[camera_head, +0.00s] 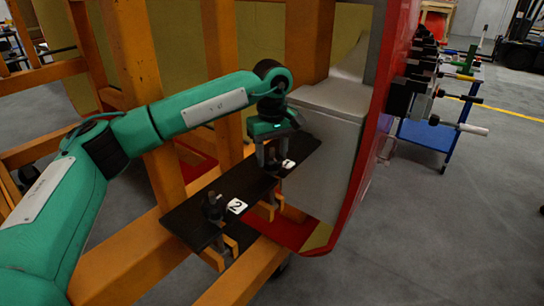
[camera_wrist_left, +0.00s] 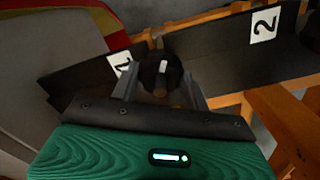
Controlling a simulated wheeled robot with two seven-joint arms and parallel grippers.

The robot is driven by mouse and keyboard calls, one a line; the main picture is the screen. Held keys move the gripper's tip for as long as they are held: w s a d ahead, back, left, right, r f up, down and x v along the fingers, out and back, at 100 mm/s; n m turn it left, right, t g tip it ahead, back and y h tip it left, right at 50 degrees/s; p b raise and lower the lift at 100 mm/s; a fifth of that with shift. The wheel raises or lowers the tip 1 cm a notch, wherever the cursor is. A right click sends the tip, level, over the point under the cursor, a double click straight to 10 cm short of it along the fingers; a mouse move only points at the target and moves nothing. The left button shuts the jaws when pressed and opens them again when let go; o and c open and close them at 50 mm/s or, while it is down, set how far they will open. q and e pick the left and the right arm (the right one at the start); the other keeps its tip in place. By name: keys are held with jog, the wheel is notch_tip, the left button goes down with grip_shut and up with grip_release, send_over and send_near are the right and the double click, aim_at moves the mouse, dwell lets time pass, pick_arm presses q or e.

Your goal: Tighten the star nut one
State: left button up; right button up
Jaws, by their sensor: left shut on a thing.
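My left gripper (camera_head: 271,158) points down over the far end of the black plate (camera_head: 190,218), next to the white label "1" (camera_head: 288,164). In the left wrist view its two grey fingers sit on either side of the dark round star nut one (camera_wrist_left: 158,68), and they are shut on it. The gripper hides most of this nut in the head view. Star nut two (camera_head: 214,207) stands upright and free near the white label "2" (camera_head: 237,206). My right gripper is not in view.
Orange beams (camera_head: 135,80) frame the plate on the left and below. A grey and red nosecone (camera_head: 325,150) stands close to the gripper on the right. A blue tool cart (camera_head: 430,133) with protruding handles is farther right, with open grey floor (camera_head: 450,220) in front.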

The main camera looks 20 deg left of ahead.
pick_arm(q)
jog(key=m, duration=0.5)
jog(key=shift+m+b, duration=0.3)
jog(key=shift+b, duration=0.1)
jog(key=shift+m, duration=2.3)
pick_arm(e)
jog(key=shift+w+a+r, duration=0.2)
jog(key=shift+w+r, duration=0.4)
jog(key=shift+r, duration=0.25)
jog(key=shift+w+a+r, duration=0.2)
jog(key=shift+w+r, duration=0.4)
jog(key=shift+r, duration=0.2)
pick_arm(q)
jog(key=o, duration=1)
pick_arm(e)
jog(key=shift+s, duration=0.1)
